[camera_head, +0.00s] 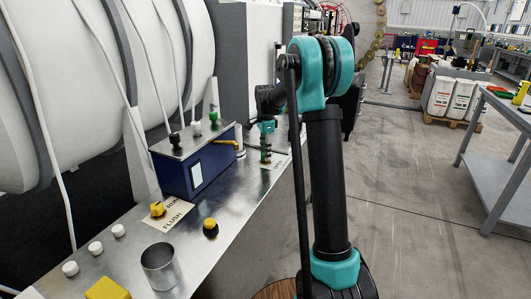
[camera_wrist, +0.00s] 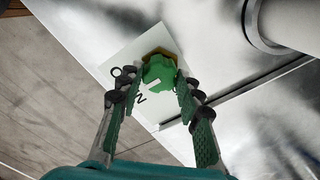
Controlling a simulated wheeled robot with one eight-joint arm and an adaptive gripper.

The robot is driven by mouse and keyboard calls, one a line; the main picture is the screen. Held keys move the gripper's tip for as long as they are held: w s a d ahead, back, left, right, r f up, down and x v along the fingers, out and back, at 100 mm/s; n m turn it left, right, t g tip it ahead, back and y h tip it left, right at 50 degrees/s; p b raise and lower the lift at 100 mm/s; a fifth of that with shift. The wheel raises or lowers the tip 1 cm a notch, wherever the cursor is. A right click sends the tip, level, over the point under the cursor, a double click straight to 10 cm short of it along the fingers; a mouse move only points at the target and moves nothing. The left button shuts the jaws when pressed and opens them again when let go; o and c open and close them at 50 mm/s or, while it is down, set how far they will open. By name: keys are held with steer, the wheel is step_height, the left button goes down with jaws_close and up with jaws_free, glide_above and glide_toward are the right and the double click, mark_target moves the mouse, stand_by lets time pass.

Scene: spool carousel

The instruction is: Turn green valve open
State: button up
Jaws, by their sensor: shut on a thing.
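The green valve (camera_wrist: 158,73) shows in the wrist view as a green knob with a white mark on top and a yellowish part under its far edge. It stands on a white label plate (camera_wrist: 118,66) with black letters, partly covered by my fingers. My gripper (camera_wrist: 158,88) is closed on the valve, one green-padded finger on each side. In the head view my gripper (camera_head: 266,128) points down at the far end of the metal bench, above a plate marked OPEN (camera_head: 277,162). The valve is hard to separate from my fingers there.
A blue box (camera_head: 190,165) with knobs and a yellow lever stands on the bench (camera_head: 215,205) left of my arm. Nearer are a yellow knob on a FLUSH plate (camera_head: 170,222), a black-and-yellow button (camera_head: 210,227) and a metal cup (camera_head: 159,266).

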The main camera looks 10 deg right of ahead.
stand_by(0.3)
steer(key=o, duration=1.2)
steer(key=shift+c, duration=0.2)
steer(key=shift+r, duration=0.15)
step_height(320, 180, up, 12)
steer(key=s+d+f+n+t, duration=0.1)
steer(key=s+f+n, duration=0.4)
steer(key=s, duration=0.7)
steer(key=s+d+f+n+t, duration=0.1)
steer(key=s+f+n, duration=0.4)
steer(key=s+f, duration=0.4)
steer(key=s+d+f+n+t, duration=0.2)
steer(key=s+f+n, duration=0.3)
steer(key=s, duration=1.1)
steer(key=shift+f+n, duration=0.4)
steer(key=shift+f, duration=0.5)
